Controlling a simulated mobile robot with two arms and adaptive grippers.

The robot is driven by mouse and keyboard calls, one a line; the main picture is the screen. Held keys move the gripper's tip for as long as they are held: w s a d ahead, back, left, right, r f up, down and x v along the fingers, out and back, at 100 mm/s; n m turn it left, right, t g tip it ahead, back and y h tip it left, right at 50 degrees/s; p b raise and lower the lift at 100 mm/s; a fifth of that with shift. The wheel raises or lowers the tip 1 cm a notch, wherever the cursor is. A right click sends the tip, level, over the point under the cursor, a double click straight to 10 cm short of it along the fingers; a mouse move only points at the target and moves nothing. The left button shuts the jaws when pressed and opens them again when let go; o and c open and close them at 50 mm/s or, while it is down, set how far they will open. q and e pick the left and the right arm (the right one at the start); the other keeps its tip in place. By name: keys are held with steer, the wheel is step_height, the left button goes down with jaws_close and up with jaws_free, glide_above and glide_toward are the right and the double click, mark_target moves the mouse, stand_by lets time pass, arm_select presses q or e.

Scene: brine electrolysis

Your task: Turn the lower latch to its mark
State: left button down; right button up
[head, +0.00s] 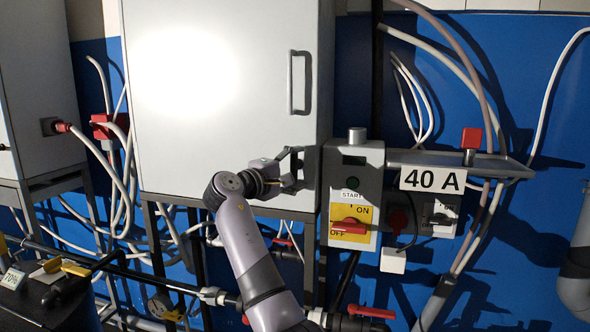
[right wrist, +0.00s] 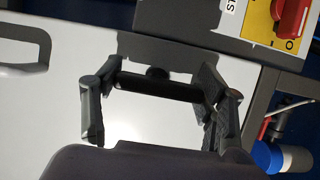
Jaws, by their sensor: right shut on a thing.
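The lower latch (right wrist: 157,88) is a short dark bar with a round knob beside it, near the edge of the pale cabinet door (head: 230,120). My right gripper (head: 290,171) is at the lower right of this door. In the right wrist view, the gripper (right wrist: 160,84) has one finger at each end of the bar and is shut on it. The bar lies roughly along the line of the door handle. In the head view the gripper mostly hides the latch. I cannot make out the mark. My left gripper is not in view.
The door handle (head: 300,82) is above the gripper. Close on the right is a grey switch box (head: 372,160) with a red rotary switch (head: 349,227) on a yellow plate. A 40 A sign (head: 433,179) is further right. Hoses and pipes run below.

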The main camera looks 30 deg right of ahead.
stand_by(0.3)
steer(key=o, duration=1.2)
steer(key=shift+c, duration=0.2)
steer(key=shift+a, duration=0.1)
steer(key=v, duration=1.2)
